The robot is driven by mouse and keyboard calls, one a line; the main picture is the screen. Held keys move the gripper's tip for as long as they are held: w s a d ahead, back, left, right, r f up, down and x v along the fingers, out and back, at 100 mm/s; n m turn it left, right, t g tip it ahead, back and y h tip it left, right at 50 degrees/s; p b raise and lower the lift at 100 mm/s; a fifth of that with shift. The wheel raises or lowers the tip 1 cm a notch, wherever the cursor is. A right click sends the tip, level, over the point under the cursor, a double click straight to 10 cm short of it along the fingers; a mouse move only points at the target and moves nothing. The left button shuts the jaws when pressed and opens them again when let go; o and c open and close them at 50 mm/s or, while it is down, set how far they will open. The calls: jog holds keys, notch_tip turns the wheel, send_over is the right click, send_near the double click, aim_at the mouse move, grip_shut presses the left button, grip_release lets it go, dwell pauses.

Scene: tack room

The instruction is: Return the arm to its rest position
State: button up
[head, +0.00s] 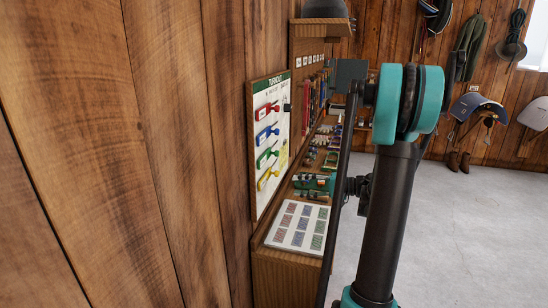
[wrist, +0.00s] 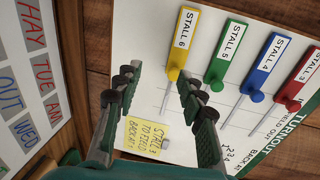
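My gripper (wrist: 157,84) is open in the wrist view, with a clear gap between its two dark fingers. Nothing shows held between them. It faces the white turnout board (wrist: 150,40). The knob of the yellow Stall 6 tag (wrist: 181,42) shows just past the fingertips; I cannot tell the exact distance. My arm (head: 388,220) stands large in the right half of the head view, its teal joint at the top. The far end of the arm is partly hidden there, and the fingers are not clear.
The board (head: 268,130) hangs on the plank wall, with red, blue, green and yellow tags. A yellow note (wrist: 150,132) is on it. Below, a wooden shelf (head: 285,268) carries a printed card (head: 298,227) and small items. Grey floor (head: 480,230) is open at right.

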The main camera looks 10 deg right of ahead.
jog(key=s+a+f+n+g+h, duration=0.1)
jog(key=s+a+f+h, duration=0.25)
jog(key=s+f, duration=0.2)
jog(key=s+a+f+g+h, duration=0.1)
jog(key=s+a+f+h, duration=0.25)
jog(key=s, duration=0.25)
jog(key=s+d+f+n+h, duration=0.3)
jog(key=s+d+f+h, duration=0.3)
jog(key=s, duration=0.5)
jog(key=shift+s+d+n+h, duration=0.2)
jog(key=shift+d+n+h, duration=0.1)
jog(key=shift+d+h, duration=0.85)
jog(key=shift+f, duration=0.1)
